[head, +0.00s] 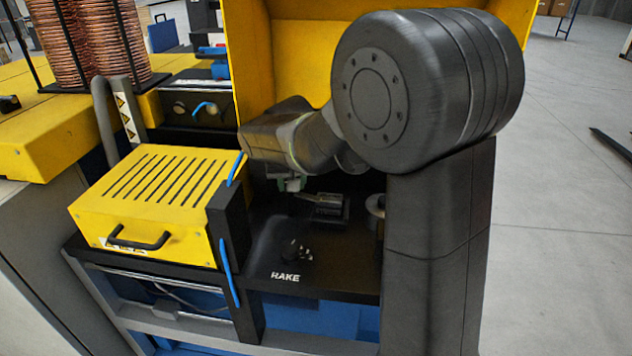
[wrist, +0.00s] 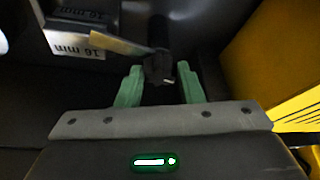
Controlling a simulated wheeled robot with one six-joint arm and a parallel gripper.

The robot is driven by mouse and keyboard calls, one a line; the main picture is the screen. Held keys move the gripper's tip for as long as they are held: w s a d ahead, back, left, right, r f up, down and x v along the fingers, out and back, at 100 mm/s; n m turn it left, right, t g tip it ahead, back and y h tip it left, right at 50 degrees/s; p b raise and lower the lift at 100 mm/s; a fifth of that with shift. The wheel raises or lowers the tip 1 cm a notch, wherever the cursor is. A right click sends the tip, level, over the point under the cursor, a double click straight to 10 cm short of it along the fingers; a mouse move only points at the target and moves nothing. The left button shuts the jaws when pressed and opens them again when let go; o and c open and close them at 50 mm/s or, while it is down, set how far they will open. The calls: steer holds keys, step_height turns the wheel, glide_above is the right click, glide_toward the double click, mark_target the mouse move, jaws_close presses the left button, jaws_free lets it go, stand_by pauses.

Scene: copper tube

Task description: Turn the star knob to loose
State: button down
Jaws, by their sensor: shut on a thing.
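In the wrist view a small dark knob (wrist: 158,68) sits between the two green fingers of my gripper (wrist: 159,87); I take it to be the star knob. A light mark shows on its edge. My gripper is shut on it. The knob's lobes and any loose or tight marking are too dark to read. In the head view my gripper (head: 292,184) points down over the black bench top, behind the dark brake knob (head: 297,250). The held knob cannot be made out there.
Metal blocks (wrist: 85,42) marked 16 mm and a tan strip (wrist: 122,43) lie close to the fingers in the wrist view. In the head view, a yellow slotted box (head: 160,190) stands left, and a yellow guard (head: 285,60) rises behind my arm. Copper coils (head: 85,40) stand back left.

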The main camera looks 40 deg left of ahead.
stand_by(0.3)
steer(key=c, duration=1)
jaws_free()
steer(key=shift+o, duration=0.2)
steer(key=v, duration=1.3)
steer(key=shift+d+r, duration=0.15)
steer(key=shift+r, duration=0.2)
steer(key=shift+s, duration=0.1)
